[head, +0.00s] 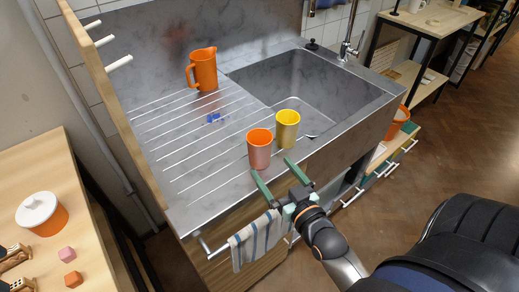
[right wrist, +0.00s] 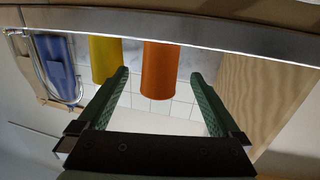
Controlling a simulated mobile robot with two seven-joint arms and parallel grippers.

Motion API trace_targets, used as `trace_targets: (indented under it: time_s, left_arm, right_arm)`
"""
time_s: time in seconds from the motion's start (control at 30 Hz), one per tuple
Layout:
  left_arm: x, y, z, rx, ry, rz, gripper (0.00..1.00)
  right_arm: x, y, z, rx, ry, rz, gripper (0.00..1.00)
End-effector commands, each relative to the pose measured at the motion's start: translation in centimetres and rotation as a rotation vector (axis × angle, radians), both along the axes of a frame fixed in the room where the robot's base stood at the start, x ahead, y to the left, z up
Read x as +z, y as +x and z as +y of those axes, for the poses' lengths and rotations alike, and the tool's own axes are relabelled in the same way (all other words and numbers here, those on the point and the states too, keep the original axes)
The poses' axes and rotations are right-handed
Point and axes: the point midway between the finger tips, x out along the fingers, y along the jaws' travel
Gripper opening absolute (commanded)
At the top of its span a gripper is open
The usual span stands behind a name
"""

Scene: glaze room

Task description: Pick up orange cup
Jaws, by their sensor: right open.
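The orange cup (head: 260,150) stands upright on the ribbed drainboard, near the front edge of the counter. The yellow cup (head: 288,130) stands close beside it, to the right and slightly farther back. My right gripper (head: 271,166) is open at the counter's front edge, its fingers pointing toward the orange cup, with nothing between them. In the right wrist view the orange cup (right wrist: 160,70) shows ahead, between the two open fingers (right wrist: 158,76), and the yellow cup (right wrist: 105,58) is to its left, beyond the left fingertip. My left gripper is not in view.
An orange jug (head: 204,71) stands at the back of the drainboard (head: 165,140), with a small blue item (head: 214,118) in front of it. The sink basin (head: 330,80) is to the right. A striped towel (head: 256,242) hangs on the front rail below my right gripper.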

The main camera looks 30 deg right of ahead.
Motion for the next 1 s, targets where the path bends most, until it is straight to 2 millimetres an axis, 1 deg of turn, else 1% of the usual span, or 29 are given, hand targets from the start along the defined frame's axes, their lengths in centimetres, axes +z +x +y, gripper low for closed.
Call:
trace_targets:
  time_s: [0.03,0.13,0.37,0.6,0.7,0.83,1.0]
  left_arm:
    - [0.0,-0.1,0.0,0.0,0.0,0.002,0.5]
    - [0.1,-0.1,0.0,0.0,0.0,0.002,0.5]
    - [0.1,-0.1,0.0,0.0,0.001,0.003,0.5]
    - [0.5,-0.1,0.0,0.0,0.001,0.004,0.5]
    - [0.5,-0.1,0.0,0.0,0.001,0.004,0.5]
    - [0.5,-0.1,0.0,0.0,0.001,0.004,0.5]
    - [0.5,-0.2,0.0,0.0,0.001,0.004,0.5]
  right_arm:
    - [0.1,0.8,-0.1,0.0,-0.001,-0.002,1.0]
    - [-0.1,1.9,-0.2,0.0,-0.001,-0.001,1.0]
    - [-0.2,3.1,-0.3,0.001,-0.001,0.002,1.0]
    - [-0.2,6.3,-0.5,0.001,0.0,0.0,1.0]
    - [-0.3,7.3,-0.7,0.0,0.0,0.001,1.0]
    - [-0.4,7.8,-0.7,0.0,-0.001,0.003,1.0]
    - [-0.4,7.8,-0.7,0.0,-0.001,0.003,1.0]
